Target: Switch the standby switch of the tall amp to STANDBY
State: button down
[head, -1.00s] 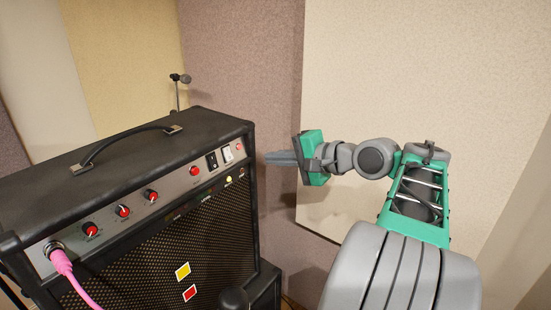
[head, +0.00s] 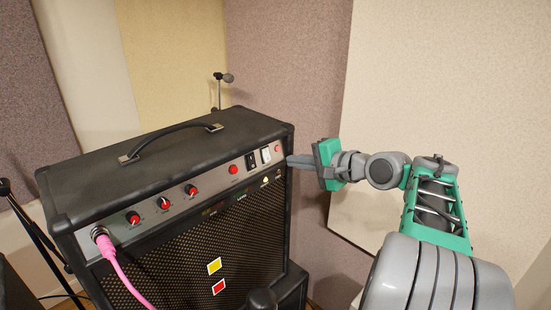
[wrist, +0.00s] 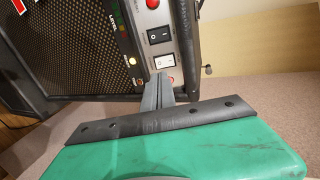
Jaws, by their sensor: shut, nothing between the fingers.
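The tall amp (head: 175,140) stands at left centre, with a slanted control panel along its top front edge. Near the panel's right end are a black rocker switch (head: 251,160) and a white rocker switch (head: 265,154). The wrist view also shows the black rocker (wrist: 157,16) and the white rocker (wrist: 160,36); I cannot read which is the standby switch. My gripper (head: 289,160) is shut and empty, its fingertips at the panel's right end, beside the white rocker. In the wrist view the fingertips (wrist: 160,82) sit just below the white rocker; contact is unclear.
A pink cable (head: 112,258) plugs in at the panel's left. Padded walls (head: 430,90) stand behind.

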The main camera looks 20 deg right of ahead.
aim_at(268, 158)
jog(key=p+x, duration=0.1)
jog(key=x, duration=0.7)
jog(key=shift+w, duration=0.1)
